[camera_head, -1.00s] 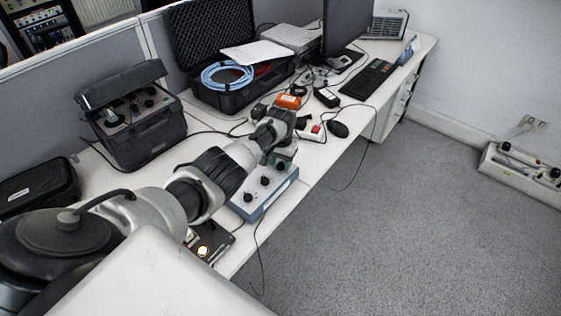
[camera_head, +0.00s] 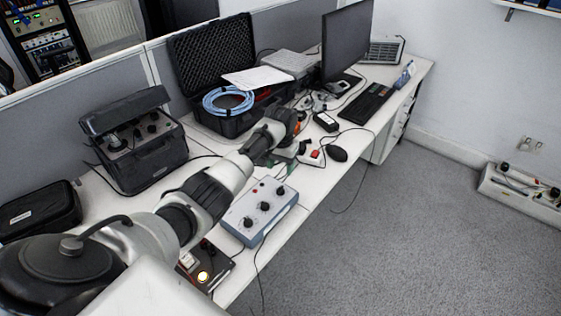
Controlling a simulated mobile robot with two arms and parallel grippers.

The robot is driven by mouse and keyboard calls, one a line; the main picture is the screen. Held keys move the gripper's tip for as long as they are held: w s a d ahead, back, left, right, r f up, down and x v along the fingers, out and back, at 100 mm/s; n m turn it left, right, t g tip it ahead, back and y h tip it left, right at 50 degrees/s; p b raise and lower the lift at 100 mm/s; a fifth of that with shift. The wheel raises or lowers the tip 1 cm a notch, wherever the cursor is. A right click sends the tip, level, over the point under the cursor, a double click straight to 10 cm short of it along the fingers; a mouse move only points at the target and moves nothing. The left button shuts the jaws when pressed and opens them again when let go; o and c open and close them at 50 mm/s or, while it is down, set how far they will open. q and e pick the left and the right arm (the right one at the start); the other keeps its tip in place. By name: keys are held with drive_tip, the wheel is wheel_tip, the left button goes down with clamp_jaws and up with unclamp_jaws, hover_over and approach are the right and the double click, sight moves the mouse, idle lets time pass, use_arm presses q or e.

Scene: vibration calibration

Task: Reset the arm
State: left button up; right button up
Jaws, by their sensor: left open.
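My left arm, white and black, reaches in from the lower left across the desk. Its left gripper (camera_head: 292,150) is over the middle of the desk, beyond the blue-grey control box (camera_head: 260,211) and near a small box with a red switch (camera_head: 312,155). The gripper is open; its fingers are small and partly hidden by the wrist, and I see nothing held. An orange item is mostly hidden behind the wrist. My right gripper is not in view.
The desk (camera_head: 327,190) also holds an open black case (camera_head: 215,62) with a blue cable coil (camera_head: 228,101), a black instrument bag (camera_head: 133,140), a monitor (camera_head: 346,42), a keyboard (camera_head: 367,104) and a black device with a lit yellow lamp (camera_head: 203,277). Loose cables cross the desk. Grey floor lies right.

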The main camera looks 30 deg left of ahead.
use_arm(q)
drive_tip(key=shift+r, duration=0.5)
